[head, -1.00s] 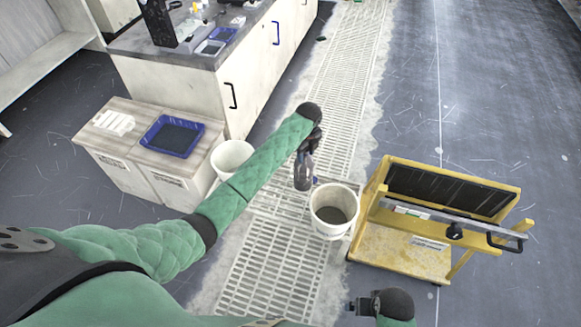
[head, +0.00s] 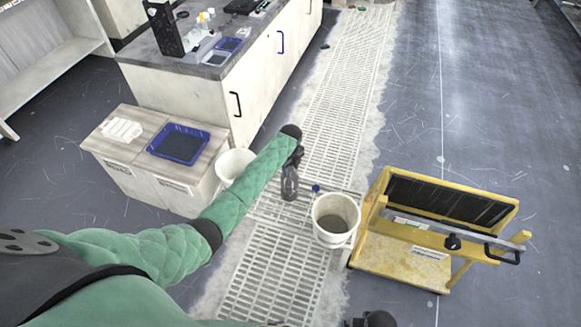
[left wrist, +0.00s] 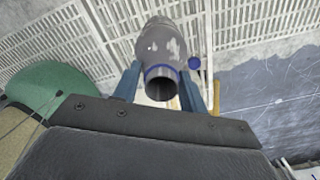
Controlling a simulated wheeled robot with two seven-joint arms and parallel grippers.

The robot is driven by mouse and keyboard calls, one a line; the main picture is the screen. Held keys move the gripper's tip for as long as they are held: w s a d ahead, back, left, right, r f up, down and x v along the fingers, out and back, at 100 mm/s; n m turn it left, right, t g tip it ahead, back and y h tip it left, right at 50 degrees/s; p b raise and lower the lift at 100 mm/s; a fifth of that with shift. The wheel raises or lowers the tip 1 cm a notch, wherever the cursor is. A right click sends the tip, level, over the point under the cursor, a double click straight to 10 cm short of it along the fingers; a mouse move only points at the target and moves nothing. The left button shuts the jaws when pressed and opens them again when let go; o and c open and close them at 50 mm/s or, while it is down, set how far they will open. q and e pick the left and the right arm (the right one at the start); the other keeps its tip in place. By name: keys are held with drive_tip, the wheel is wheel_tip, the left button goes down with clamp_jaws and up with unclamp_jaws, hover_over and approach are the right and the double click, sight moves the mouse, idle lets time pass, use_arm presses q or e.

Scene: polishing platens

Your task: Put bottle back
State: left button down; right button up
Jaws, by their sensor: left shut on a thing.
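A translucent grey bottle (head: 289,184) hangs upright from my left gripper (head: 296,158) in the head view, over the floor grating, to the left of a white bucket. In the left wrist view the bottle (left wrist: 161,50) sits between the two blue fingers of the gripper (left wrist: 164,82), with its open round mouth towards the camera. The left gripper is shut on it. My right gripper (head: 352,322) shows only as a dark part at the bottom edge of the head view, and its fingers cannot be made out.
The white bucket (head: 335,219) with grey contents stands beside a yellow cart (head: 402,262). A second white bucket (head: 235,165) stands behind my left arm. A blue tray (head: 180,144) lies on a low cabinet (head: 107,150). A counter (head: 190,66) holds small bottles and trays.

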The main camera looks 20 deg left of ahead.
use_arm(q)
drive_tip(key=shift+f, duration=0.15)
drive_tip(key=c, duration=0.8)
unclamp_jaws()
